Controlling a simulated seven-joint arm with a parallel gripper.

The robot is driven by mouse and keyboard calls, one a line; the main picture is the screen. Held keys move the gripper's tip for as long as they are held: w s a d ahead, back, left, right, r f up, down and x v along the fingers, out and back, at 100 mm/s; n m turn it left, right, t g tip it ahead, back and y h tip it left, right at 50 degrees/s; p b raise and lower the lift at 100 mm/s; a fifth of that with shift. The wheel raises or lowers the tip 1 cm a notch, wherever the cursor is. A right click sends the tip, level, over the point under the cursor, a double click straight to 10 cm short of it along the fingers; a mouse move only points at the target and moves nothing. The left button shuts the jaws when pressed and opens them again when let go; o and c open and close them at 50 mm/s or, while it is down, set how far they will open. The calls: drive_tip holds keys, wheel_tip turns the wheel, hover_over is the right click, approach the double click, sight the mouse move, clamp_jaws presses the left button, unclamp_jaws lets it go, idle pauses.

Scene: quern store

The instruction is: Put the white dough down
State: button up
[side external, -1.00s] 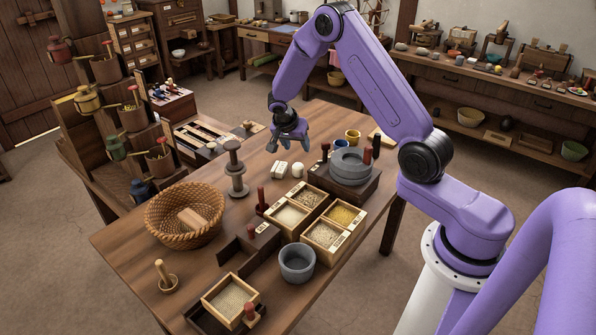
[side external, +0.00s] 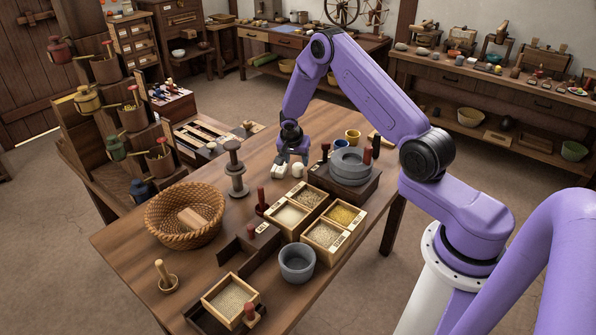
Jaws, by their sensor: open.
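Whether a finger touches either piece cannot be told.
A grey stone quern (side external: 352,166) on a dark base stands to the right. Grain boxes (side external: 325,235) are in front, a tall wooden spool (side external: 236,170) to the left, and a wicker basket (side external: 160,222) farther left.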

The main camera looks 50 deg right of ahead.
sight(297, 166)
drive_tip(key=shift+x, duration=3.3)
drive_tip(key=shift+w, duration=0.15)
drive_tip(key=c, duration=0.9)
